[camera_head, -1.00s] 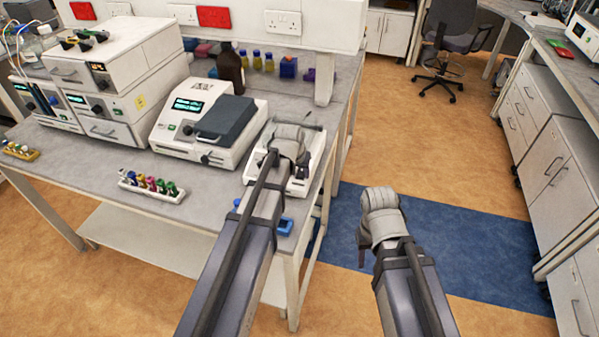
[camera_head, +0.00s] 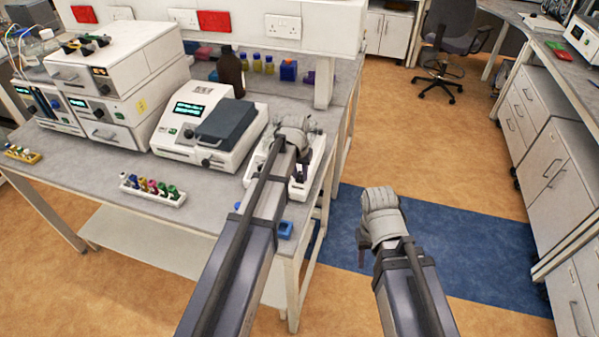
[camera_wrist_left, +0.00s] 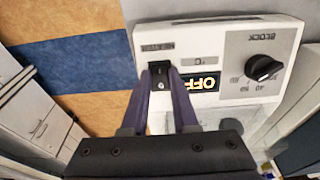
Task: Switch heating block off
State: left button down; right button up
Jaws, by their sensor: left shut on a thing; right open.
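The heating block (camera_head: 316,163) is a small white device near the right end of the bench, partly hidden behind my left arm. In the left wrist view its panel (camera_wrist_left: 225,40) shows upside down, with a black knob (camera_wrist_left: 264,68) labelled BLOCK and a lit display (camera_wrist_left: 198,83) reading OFF. My left gripper (camera_head: 298,138) is over the device. In the wrist view its purple fingers (camera_wrist_left: 161,88) are shut on a small black switch (camera_wrist_left: 160,70) beside the display. My right gripper (camera_head: 363,252) is open and empty, off the bench above the blue mat.
A larger white instrument (camera_head: 190,125) with a dark lid stands left of the heating block. A rack of coloured tubes (camera_head: 152,190) lies at the bench front, and a blue item (camera_head: 285,229) is near the right corner. A brown bottle (camera_head: 231,70) stands behind.

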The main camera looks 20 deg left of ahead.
pick_arm(q)
jog(key=shift+g, duration=0.4)
jog(key=c, duration=0.7)
grip_release()
jog(key=shift+r, duration=0.1)
jog(key=r+p, duration=0.5)
jog(key=s+r+p, duration=0.1)
jog(key=r+p, duration=0.1)
jog(key=p, duration=0.1)
jog(key=shift+r, duration=0.35)
jog(key=shift+f, duration=0.1)
